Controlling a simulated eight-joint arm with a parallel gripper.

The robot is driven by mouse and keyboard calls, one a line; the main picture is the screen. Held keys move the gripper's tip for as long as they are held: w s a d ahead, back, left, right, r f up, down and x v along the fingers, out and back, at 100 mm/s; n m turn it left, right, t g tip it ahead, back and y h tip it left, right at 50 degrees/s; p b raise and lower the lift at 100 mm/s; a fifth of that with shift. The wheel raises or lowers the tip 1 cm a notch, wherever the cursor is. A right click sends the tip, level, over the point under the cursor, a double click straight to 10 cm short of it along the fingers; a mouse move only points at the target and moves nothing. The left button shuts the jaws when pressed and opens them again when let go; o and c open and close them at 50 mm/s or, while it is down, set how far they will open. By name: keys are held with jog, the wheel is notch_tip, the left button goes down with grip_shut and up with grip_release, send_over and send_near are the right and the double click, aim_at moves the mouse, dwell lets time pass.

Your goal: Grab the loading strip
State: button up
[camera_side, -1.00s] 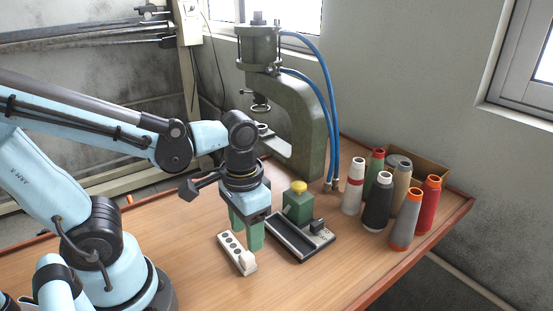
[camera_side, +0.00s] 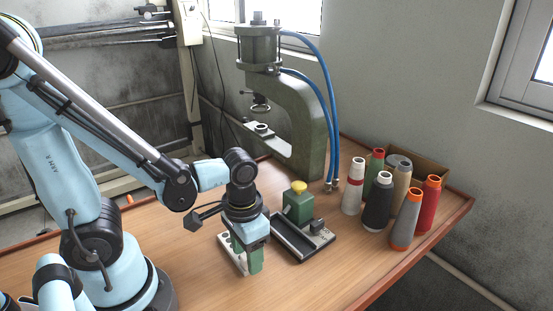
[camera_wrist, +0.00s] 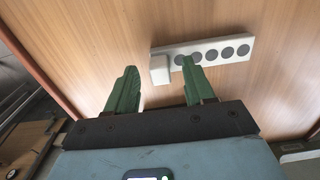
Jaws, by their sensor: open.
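The loading strip is a white bar with a row of dark round spots and a raised white block at one end. In the side view the strip (camera_side: 226,246) lies on the table, partly hidden by my gripper (camera_side: 247,262). In the wrist view the strip (camera_wrist: 236,45) runs to the right, with its raised block (camera_wrist: 159,69) between the lines of my two green fingers. My gripper (camera_wrist: 158,66) is open, with nothing held. One finger overlaps the strip beside the block in that view. I cannot tell whether a finger touches it.
A black-and-grey tray fixture (camera_side: 290,241) with a green yellow-topped block (camera_side: 299,205) stands close right of my gripper. A green press (camera_side: 310,125) with blue hoses stands behind. Several thread spools (camera_side: 378,205) stand at the right. The table front (camera_side: 320,285) is clear.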

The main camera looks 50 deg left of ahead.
grip_shut()
dwell(0.3)
jog(key=shift+r, duration=0.1)
jog(key=shift+r, duration=0.85)
notch_tip(320, 180, up, 2)
jog(key=shift+r, duration=0.1)
jog(key=s+d+r, duration=0.6)
jog(key=s+d, duration=0.1)
jog(key=d, duration=0.2)
jog(key=shift+s+r, duration=0.15)
jog(key=shift+r, duration=0.25)
